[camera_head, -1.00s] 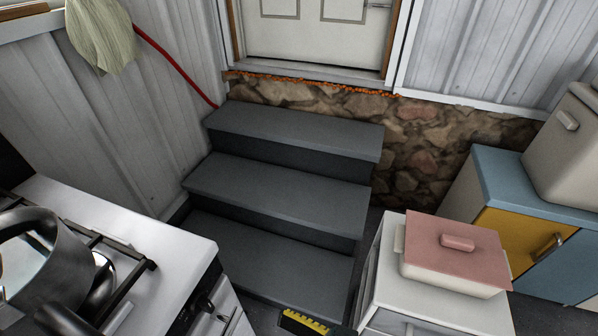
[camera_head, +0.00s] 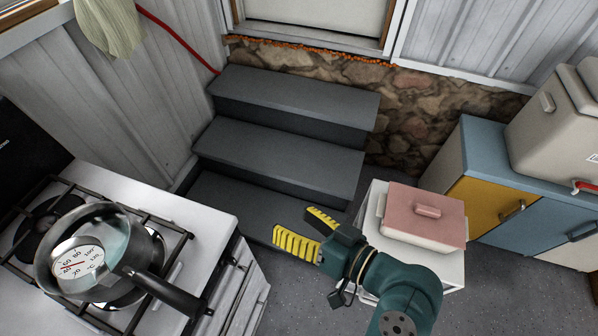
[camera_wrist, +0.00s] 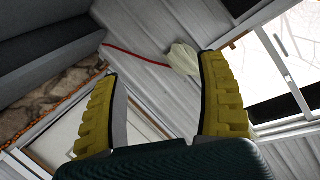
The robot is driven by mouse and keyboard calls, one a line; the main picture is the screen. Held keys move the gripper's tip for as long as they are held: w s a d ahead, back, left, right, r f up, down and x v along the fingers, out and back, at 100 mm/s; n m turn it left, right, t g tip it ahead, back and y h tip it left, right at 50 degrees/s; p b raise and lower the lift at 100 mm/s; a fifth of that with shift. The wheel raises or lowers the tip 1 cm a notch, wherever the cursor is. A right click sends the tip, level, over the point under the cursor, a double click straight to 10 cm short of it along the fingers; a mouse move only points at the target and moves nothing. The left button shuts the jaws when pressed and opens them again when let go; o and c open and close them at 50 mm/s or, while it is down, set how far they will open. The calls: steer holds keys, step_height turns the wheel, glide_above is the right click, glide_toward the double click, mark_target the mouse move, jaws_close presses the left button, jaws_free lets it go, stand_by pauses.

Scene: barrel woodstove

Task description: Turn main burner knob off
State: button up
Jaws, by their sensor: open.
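The stove (camera_head: 189,217) stands at the lower left in the head view, with a white top and black grates. A steel saucepan (camera_head: 130,262) with a black handle sits on its front burner and has a dial thermometer (camera_head: 79,262) in it. The stove's knobs are on the front side, which is steeply angled; a dark knob (camera_head: 228,262) shows faintly there, and I cannot tell which burner it serves. My gripper (camera_head: 308,231) has yellow ridged fingers, open and empty, in front of the steps and right of the stove. In the wrist view, the open fingers (camera_wrist: 160,100) have nothing between them.
Grey steps (camera_head: 284,148) rise behind my gripper to a white door. A white cabinet (camera_head: 375,193) with a pink-lidded dish (camera_head: 424,212) stands close on the right. A blue and yellow cabinet (camera_head: 470,195) is beyond it.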

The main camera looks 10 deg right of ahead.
step_height(320, 180, up, 8)
steer(key=w+t+h+p, duration=0.1)
steer(key=w+p, duration=0.1)
steer(key=p, duration=0.2)
steer(key=shift+d+h, duration=0.3)
steer(key=shift+d, duration=0.1)
